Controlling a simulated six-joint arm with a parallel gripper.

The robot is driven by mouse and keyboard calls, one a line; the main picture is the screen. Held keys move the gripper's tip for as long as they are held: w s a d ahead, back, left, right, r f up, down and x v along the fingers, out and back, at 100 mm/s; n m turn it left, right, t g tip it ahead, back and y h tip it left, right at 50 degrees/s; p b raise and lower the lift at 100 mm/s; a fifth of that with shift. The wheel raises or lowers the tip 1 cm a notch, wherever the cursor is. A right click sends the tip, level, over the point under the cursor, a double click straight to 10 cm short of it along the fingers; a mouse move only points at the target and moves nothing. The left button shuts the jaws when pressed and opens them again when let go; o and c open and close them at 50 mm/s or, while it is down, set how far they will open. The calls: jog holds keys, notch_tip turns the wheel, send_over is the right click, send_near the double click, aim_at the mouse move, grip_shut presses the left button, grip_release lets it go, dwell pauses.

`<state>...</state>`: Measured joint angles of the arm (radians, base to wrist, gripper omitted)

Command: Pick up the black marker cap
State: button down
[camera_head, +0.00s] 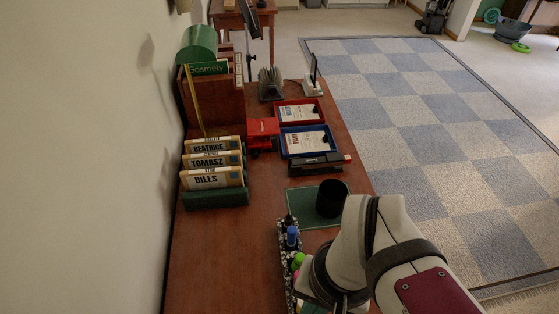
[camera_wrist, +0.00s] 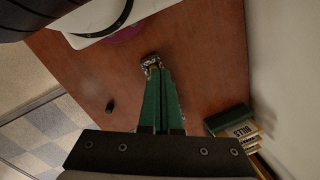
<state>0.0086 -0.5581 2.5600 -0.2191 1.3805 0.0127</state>
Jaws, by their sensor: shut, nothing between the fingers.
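A small black cylinder (camera_wrist: 110,106), which looks like the black marker cap, lies on the bare wooden tabletop in the wrist view. In the head view I cannot pick it out; my arm covers part of the table. My gripper (camera_wrist: 161,72) is shut and empty, its two long green-dark fingers together. The cap is apart from the fingers, to their left in the wrist view. My fingertips are hidden behind my arm in the head view.
A speckled tray (camera_head: 283,240) holds several markers; its end shows past my fingertips. A black cup (camera_head: 332,198) stands on a green mat (camera_head: 304,203). A letter holder (camera_head: 216,199) stands by the wall, with red and blue trays (camera_head: 287,144) farther back.

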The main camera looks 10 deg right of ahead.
dwell(0.4)
jog(key=c, duration=0.6)
grip_release()
jog(key=w+d+f+n+h, duration=0.3)
jog(key=w+d+n, duration=0.3)
jog(key=n, duration=0.4)
jog(key=w+d+f+n+g+h, duration=0.1)
jog(key=w+d+f+n+h, duration=0.2)
jog(key=w+d+n, duration=0.4)
jog(key=d+n, duration=0.2)
jog(key=shift+w+f+n, duration=0.2)
jog(key=shift+f+n, duration=0.15)
jog(key=shift+n, duration=0.05)
jog(key=x, duration=1.5)
jog(key=shift+w+a+f, duration=0.1)
jog(key=shift+a+f, duration=0.15)
jog(key=shift+f, duration=0.15)
jog(key=shift+c, duration=0.3)
